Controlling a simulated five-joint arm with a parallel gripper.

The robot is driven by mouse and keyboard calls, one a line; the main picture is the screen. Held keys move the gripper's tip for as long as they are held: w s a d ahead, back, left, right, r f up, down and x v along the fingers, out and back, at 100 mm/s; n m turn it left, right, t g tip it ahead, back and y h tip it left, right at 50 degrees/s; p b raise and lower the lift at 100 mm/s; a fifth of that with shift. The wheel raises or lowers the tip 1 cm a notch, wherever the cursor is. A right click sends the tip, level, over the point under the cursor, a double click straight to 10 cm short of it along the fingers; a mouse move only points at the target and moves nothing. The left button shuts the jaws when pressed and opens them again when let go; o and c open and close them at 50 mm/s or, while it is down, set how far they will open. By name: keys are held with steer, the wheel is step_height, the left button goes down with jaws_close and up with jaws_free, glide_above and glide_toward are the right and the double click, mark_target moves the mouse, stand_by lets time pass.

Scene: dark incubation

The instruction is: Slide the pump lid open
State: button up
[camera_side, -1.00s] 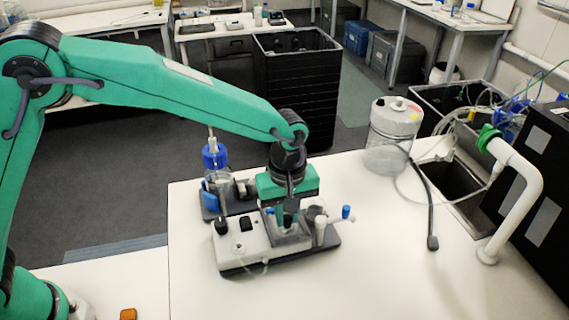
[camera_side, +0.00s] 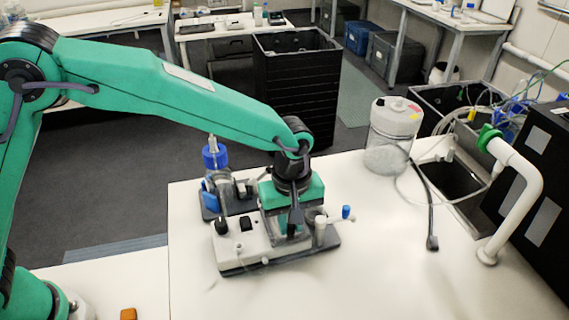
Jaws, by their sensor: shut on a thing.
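The pump (camera_side: 240,259) is a white and dark-based unit on the white bench, with a black switch on top and a blue-tipped fitting at its right. My gripper (camera_side: 289,227) points down at the middle of the pump top, its green body just above. It is shut on the pump lid, a small part that is mostly hidden behind the fingers. How far the lid stands open cannot be told.
A blue-capped bottle (camera_side: 214,159) stands behind the pump at left. A clear carboy (camera_side: 390,138) with tubing and a sink with a white tap pipe (camera_side: 520,190) are at right. An orange block (camera_side: 128,314) lies front left. The bench front is clear.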

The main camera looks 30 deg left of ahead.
steer(key=shift+s+d, duration=0.7)
steer(key=shift+d, duration=0.15)
steer(key=o, duration=0.5)
steer(key=shift+o, duration=0.2)
steer(key=shift+a, duration=0.1)
steer(key=shift+w+a, duration=2.05)
steer(key=shift+a, duration=0.1)
steer(key=shift+r, duration=2.3)
